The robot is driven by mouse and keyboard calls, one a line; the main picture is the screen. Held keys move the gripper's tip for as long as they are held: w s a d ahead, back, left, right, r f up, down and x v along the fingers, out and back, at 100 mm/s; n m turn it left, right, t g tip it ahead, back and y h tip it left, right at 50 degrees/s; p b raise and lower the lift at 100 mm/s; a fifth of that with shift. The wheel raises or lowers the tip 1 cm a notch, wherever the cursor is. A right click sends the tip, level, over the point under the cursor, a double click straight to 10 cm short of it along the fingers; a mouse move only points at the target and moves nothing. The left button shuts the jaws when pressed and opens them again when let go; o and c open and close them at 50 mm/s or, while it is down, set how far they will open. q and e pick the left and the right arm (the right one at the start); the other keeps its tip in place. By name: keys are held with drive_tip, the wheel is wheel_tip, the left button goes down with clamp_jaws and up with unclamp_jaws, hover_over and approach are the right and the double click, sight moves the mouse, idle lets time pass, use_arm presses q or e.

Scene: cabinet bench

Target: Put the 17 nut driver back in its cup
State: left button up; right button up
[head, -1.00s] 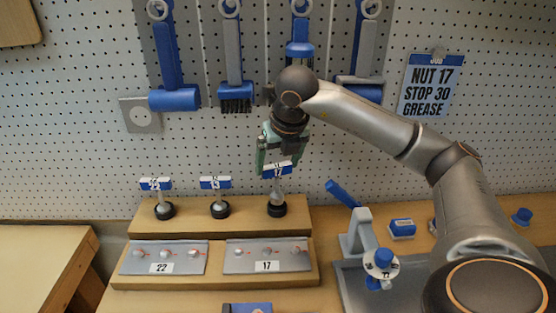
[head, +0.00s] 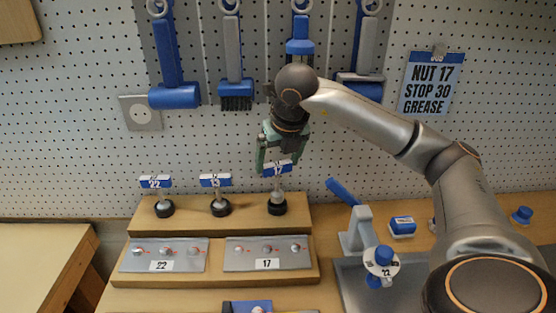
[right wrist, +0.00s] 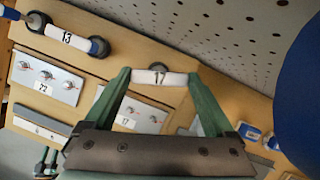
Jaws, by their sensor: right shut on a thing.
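The 17 nut driver (head: 277,185) stands upright at the right end of the wooden stand, its lower end at its black cup (head: 277,208). Whether its tip is fully seated cannot be told. My right gripper (head: 277,168) comes from above, with its green fingers shut on the driver's blue-and-white handle. In the right wrist view the white handle face marked 17 (right wrist: 158,78) lies between the fingertips.
The 13 driver (head: 217,190) and 22 driver (head: 157,190) stand in cups to the left. Plates marked 22 (head: 190,262) and 17 (head: 240,262) with studs lie on the lower step. A blue-handled lever press (head: 356,232) stands right. The pegboard (head: 340,150) is close behind.

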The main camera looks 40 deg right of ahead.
drive_tip(key=shift+f+b, duration=1.15)
drive_tip(key=shift+f, duration=0.2)
idle(0.4)
drive_tip(key=o, duration=1.6)
drive_tip(key=shift+c, duration=0.2)
drive_tip(key=p+v, duration=0.2)
drive_tip(key=v, duration=1)
drive_tip(key=shift+s+r, duration=0.2)
